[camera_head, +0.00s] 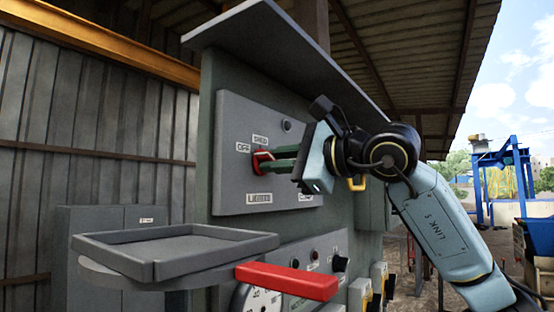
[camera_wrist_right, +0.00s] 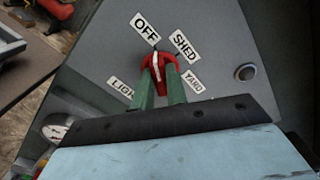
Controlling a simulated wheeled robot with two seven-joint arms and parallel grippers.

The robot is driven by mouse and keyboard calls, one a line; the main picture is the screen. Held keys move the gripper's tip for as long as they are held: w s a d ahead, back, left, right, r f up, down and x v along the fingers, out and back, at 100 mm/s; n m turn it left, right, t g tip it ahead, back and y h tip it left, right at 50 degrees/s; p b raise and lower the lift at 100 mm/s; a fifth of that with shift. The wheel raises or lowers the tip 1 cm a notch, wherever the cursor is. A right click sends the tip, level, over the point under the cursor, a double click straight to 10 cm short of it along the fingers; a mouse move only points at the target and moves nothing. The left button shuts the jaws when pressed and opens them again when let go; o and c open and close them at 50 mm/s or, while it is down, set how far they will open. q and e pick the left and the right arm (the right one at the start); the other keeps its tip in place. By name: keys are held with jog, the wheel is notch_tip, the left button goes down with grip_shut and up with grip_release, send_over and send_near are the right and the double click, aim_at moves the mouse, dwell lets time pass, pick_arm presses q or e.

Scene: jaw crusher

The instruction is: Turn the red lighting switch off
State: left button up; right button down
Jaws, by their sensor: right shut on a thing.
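The red lighting switch (camera_head: 258,163) is a round knob on the grey panel (camera_head: 232,122) under a metal canopy. It also shows in the right wrist view (camera_wrist_right: 147,62), with a pale pointer bar pointing up between the OFF label (camera_wrist_right: 145,27) and the SHED label (camera_wrist_right: 185,46); I cannot tell exactly which it marks. The YARD label (camera_wrist_right: 192,82) is to its right and a partly hidden lighting label (camera_wrist_right: 121,88) lower left. My right gripper (camera_head: 270,161) reaches in from the right, its green fingers shut on the knob. My left gripper is not in view.
A grey tray (camera_head: 130,262) is in front at lower left. A red bar (camera_head: 287,281) sticks out below the panel. A lower panel (camera_head: 325,250) has small knobs. A dark round button (camera_wrist_right: 244,73) is right of the switch. The canopy (camera_head: 285,52) overhangs the panel.

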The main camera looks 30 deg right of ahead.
dwell(0.4)
jog(key=c, duration=1.4)
grip_release()
jog(key=b+v, duration=0.3)
jog(key=v, duration=1)
jog(key=shift+s+b, duration=0.2)
jog(key=shift+b, duration=0.1)
